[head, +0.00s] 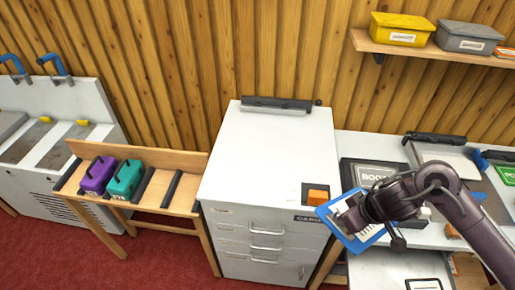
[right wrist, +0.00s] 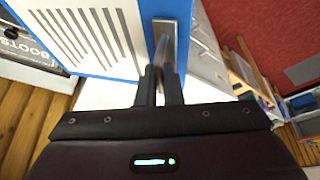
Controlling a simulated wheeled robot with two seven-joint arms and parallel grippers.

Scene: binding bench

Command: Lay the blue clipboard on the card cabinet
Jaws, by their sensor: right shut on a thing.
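The blue clipboard (head: 368,239), with a white sheet on it, is held off the surfaces near the front right corner of the card cabinet (head: 265,150). My right gripper (head: 350,217) is shut on the clipboard at its metal clip end. In the right wrist view, the fingers (right wrist: 160,82) pinch the clip, and the clipboard (right wrist: 90,35) with its printed sheet extends to the upper left. The clipboard looks tilted. The cabinet is white with drawers in front, and its top is mostly bare. My left gripper is not in view.
An orange block (head: 318,196) sits on a dark pad at the cabinet top's front right corner. A dark bar (head: 276,104) lies along its back edge. Purple (head: 98,176) and teal (head: 125,179) holders stand on a wooden rack at left. A black box (head: 372,172) lies right of the cabinet.

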